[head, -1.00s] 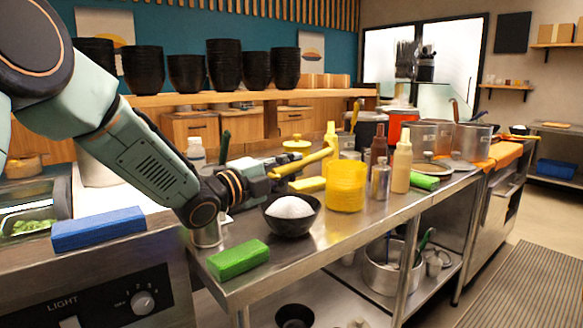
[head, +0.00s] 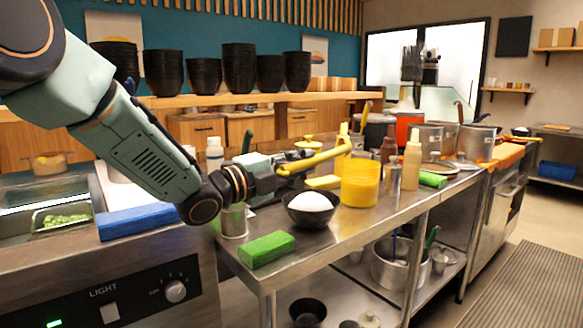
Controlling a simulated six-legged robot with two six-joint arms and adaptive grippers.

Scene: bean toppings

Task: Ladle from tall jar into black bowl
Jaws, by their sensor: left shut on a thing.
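My left gripper (head: 283,170) is shut on a yellow ladle (head: 317,160), whose handle slants up to the right. The far end of the ladle is above and behind a yellow ridged cylindrical container (head: 361,183), and I cannot tell whether it dips into anything. Which vessel is the tall jar is not clear. A black bowl (head: 312,219) with a white rounded mound in it stands upright on the steel counter, below and in front of the gripper and apart from it. My right gripper is not in view.
A green block (head: 266,249) lies at the counter's front left edge. A metal cup (head: 234,221) stands under my left wrist. Sauce bottles (head: 412,164) and steel pots (head: 428,137) crowd the right side. A blue block (head: 137,221) lies at left.

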